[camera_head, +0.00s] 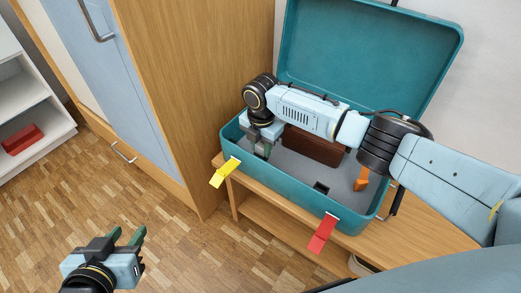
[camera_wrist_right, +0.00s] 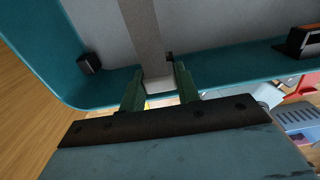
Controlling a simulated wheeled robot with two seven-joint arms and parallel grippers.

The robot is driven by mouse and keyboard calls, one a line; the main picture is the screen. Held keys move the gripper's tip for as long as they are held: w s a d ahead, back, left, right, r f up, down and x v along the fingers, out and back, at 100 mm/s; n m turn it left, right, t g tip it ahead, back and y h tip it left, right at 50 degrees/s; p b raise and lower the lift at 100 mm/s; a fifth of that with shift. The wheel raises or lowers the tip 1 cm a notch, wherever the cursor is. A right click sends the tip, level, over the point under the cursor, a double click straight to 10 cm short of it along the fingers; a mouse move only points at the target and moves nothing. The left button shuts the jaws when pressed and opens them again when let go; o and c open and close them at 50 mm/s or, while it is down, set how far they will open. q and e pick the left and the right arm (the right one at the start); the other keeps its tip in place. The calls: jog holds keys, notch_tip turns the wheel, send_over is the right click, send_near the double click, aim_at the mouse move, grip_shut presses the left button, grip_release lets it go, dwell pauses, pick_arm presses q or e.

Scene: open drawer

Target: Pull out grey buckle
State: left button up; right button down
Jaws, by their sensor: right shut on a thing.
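An open teal suitcase (camera_head: 283,190) stands on a wooden bench. My right gripper (camera_head: 266,148) reaches down inside its left end. In the right wrist view, the green fingertips (camera_wrist_right: 158,90) are shut on a long grey strip, the grey buckle (camera_wrist_right: 143,35), whose pale end lies between them. In the head view I cannot make out the grey buckle near my gripper and arm. My left gripper (camera_head: 128,236) is open and empty, over the floor at the lower left.
A yellow buckle (camera_head: 224,174) and a red buckle (camera_head: 323,234) hang on the suitcase front. A brown case (camera_head: 314,146) and an orange piece (camera_head: 361,182) are inside. A wooden cabinet (camera_head: 195,90) stands close on the left. The wooden floor (camera_head: 100,185) is clear.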

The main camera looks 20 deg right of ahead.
aim_at(261, 145)
jog(key=shift+r, duration=0.15)
jog(key=shift+r+p, duration=2.9)
jog(key=shift+p, duration=0.45)
